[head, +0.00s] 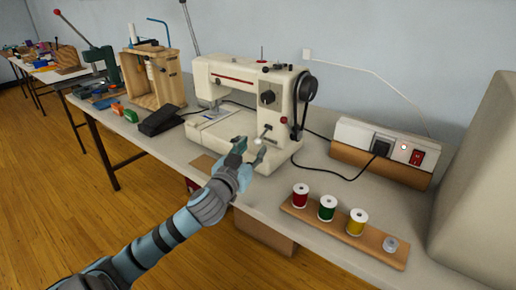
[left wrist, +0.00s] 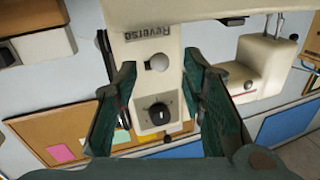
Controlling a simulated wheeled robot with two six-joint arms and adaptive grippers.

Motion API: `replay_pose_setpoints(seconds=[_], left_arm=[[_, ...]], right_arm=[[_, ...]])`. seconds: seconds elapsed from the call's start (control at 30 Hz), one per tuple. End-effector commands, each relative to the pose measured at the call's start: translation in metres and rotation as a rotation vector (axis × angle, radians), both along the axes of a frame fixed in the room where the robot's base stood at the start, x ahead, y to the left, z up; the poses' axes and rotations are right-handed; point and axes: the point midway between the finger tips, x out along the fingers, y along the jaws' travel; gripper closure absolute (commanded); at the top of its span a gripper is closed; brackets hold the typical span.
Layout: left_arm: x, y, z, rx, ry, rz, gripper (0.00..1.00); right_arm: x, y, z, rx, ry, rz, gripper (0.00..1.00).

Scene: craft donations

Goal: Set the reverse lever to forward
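The cream sewing machine (head: 235,85) stands on the long table. On its front right, low on the column, is the reverse lever (head: 258,141) with a small pale round knob. I cannot tell which way the lever is set. My right gripper is out of view.
A wooden rack (head: 368,237) with red, green and yellow thread spools stands at the table's front right. Behind it is a power strip (head: 360,147) with a plugged-in black cord. A black foot pedal (head: 161,119) and a wooden stand (head: 165,77) are left of the machine.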

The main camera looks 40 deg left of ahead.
Motion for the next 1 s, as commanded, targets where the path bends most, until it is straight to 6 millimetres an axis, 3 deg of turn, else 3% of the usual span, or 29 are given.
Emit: replay_pose_setpoints(seconds=[0.2, 0.53, 0.77, 1.0], left_arm=[[0.036, 0.010, 0.000, -0.003, -0.001, 0.000, 0.62], [0.043, 0.012, 0.000, 0.000, 0.002, -0.001, 0.62], [0.043, 0.012, 0.000, 0.000, 0.002, -0.001, 0.98], [0.043, 0.012, 0.001, 0.000, 0.005, -0.001, 1.00]], right_arm=[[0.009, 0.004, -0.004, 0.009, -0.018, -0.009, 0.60], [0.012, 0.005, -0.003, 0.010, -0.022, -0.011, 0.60], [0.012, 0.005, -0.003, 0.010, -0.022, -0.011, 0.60], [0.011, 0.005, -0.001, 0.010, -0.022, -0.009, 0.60]])
